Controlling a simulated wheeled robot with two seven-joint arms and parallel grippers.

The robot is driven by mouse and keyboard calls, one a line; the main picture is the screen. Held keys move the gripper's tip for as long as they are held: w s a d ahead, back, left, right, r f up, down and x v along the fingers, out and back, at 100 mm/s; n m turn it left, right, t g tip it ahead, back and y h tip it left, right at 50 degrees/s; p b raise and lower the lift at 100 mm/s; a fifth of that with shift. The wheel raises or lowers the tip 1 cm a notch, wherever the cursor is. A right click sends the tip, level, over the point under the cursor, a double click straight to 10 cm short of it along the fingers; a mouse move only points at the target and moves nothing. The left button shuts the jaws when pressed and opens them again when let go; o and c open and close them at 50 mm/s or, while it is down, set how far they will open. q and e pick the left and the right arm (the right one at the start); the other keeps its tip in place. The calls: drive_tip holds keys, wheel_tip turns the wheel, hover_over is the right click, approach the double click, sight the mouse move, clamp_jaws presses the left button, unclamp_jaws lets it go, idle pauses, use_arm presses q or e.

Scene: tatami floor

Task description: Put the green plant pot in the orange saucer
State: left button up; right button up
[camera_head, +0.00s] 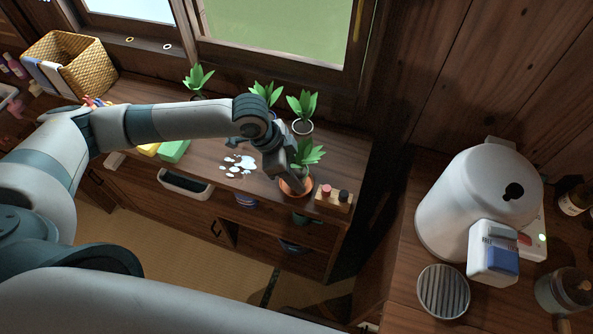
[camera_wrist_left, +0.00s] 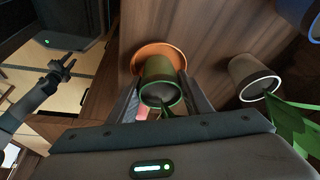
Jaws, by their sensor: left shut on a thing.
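The green plant pot (camera_wrist_left: 160,82) is between the fingers of my left gripper (camera_wrist_left: 160,98), which is shut on it. Its leaves (camera_head: 308,153) show in the head view, while the gripper hides most of the pot. The orange saucer (camera_wrist_left: 176,53) lies on the counter, and it also shows under the gripper in the head view (camera_head: 296,188). The pot's base overlaps the saucer; I cannot tell whether they touch. My right gripper (camera_wrist_left: 62,70) is small at the left of the wrist view, away from the pot; its jaw state is unclear.
Other potted plants (camera_head: 303,127) stand behind my left gripper. A wooden block with two knobs (camera_head: 333,198) is just right of the saucer, near the counter's front edge. White splotches (camera_head: 238,163) lie left of it. A white appliance (camera_head: 478,200) stands on the right counter.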

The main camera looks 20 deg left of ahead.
use_arm(q)
drive_tip(key=o, duration=1.2)
drive_tip(key=shift+f, duration=0.1)
drive_tip(key=b+v, duration=0.2)
drive_tip(key=v, duration=1)
drive_tip(key=shift+b, duration=0.3)
